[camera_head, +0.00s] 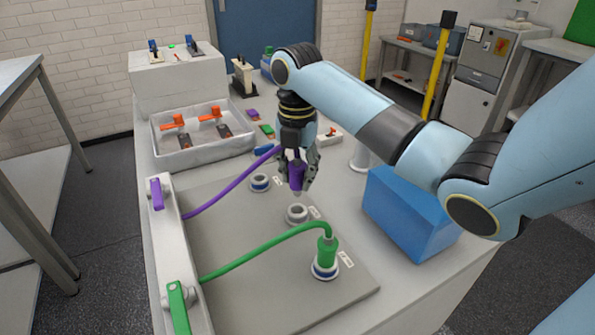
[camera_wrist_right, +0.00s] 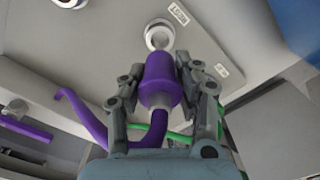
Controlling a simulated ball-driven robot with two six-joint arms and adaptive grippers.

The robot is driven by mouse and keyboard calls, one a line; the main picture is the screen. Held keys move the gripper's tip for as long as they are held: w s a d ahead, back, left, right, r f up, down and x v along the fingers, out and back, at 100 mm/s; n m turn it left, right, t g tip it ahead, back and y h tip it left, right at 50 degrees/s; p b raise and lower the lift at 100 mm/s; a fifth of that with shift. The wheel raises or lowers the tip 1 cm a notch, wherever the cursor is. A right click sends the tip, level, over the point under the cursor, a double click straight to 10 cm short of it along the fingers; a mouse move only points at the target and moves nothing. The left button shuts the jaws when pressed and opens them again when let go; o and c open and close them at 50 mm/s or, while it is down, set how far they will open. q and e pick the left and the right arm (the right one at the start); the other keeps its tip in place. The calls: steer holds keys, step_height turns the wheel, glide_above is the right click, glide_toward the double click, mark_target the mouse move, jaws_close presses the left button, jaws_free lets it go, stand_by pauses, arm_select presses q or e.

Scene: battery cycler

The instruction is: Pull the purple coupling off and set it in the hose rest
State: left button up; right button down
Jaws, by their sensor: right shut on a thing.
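The purple coupling (camera_head: 297,176) is held nose down between the fingers of my right gripper (camera_head: 299,183). In the right wrist view, the purple coupling (camera_wrist_right: 160,78) sits between both fingers, with its purple hose behind it. Its tip is near a plain grey ring socket (camera_head: 297,214) and looks apart from it. I cannot tell for sure which socket is the hose rest. The purple hose (camera_head: 232,188) runs left to the white manifold. My left gripper is not in view.
A green coupling (camera_head: 326,252) stands in the front socket, its green hose (camera_head: 260,249) arching left. A blue box (camera_head: 408,212) stands right of the grey plate (camera_head: 230,270). A white tray (camera_head: 203,151) with orange-handled items lies behind. The white manifold (camera_head: 172,245) edges the left.

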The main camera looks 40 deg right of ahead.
mark_target(297, 194)
step_height(297, 194, down, 4)
steer(key=b, duration=0.3)
steer(key=shift+r+b, duration=0.15)
steer(key=shift+b, duration=0.15)
steer(key=shift+r+p, duration=0.2)
steer(key=shift+p, duration=0.2)
steer(key=shift+f, duration=0.1)
steer(key=shift+f, duration=0.1)
steer(key=shift+f+p, duration=0.1)
steer(key=shift+p, duration=0.35)
steer(key=shift+f, duration=0.2)
steer(key=shift+f, duration=0.35)
